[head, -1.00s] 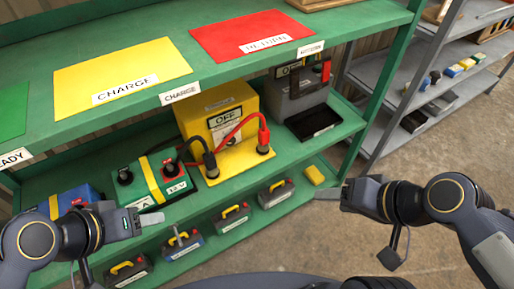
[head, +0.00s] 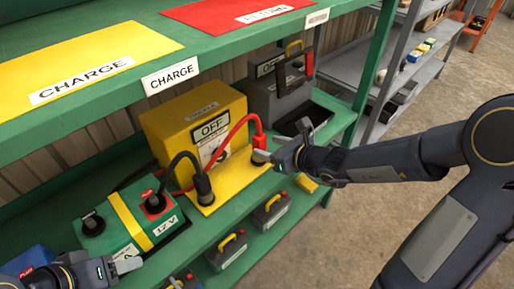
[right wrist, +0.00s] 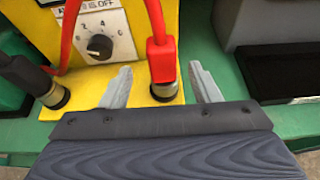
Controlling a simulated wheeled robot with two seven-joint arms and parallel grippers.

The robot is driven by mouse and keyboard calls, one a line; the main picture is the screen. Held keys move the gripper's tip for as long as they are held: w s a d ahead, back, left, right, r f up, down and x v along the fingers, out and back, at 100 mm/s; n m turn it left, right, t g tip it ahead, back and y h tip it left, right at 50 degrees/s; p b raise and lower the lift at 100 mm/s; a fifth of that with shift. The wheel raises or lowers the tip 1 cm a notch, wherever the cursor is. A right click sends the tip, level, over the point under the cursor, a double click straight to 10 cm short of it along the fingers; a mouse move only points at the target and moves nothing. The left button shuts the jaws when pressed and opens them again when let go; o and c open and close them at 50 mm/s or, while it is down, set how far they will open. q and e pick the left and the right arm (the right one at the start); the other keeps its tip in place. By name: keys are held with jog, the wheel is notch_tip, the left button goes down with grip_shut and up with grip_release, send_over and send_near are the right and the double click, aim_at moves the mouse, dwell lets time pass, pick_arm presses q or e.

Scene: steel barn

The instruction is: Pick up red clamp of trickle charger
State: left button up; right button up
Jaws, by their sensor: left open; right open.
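The yellow trickle charger (head: 165,120), its panel reading OFF, stands on the green shelf. Its red clamp (head: 259,140) is upright on a dark round post at the right end of the yellow base, with a red cable arching from it. The black clamp (head: 202,183) is on a post to its left. My right gripper (head: 291,146) is open just right of the red clamp. In the right wrist view, the red clamp (right wrist: 162,56) appears between the open fingers (right wrist: 160,80), touching neither visibly. My left gripper (head: 122,266) is open at the lower left, near the green battery.
A green 12 V battery (head: 120,230) sits left of the charger. A grey charger (head: 275,100) with a black tray stands to the right. Small batteries (head: 228,250) line the shelf below. The upper shelf (head: 200,62) overhangs the charger.

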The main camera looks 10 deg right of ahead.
aim_at(263, 146)
jog(key=x, duration=0.2)
jog(key=b+x, duration=0.1)
jog(key=x, duration=0.2)
jog(key=shift+s+d+f, duration=0.1)
jog(key=shift+d+f, duration=0.15)
jog(key=shift+f, duration=0.1)
jog(key=shift+w+a, duration=0.2)
jog(key=shift+w, duration=0.1)
jog(key=c, duration=1.1)
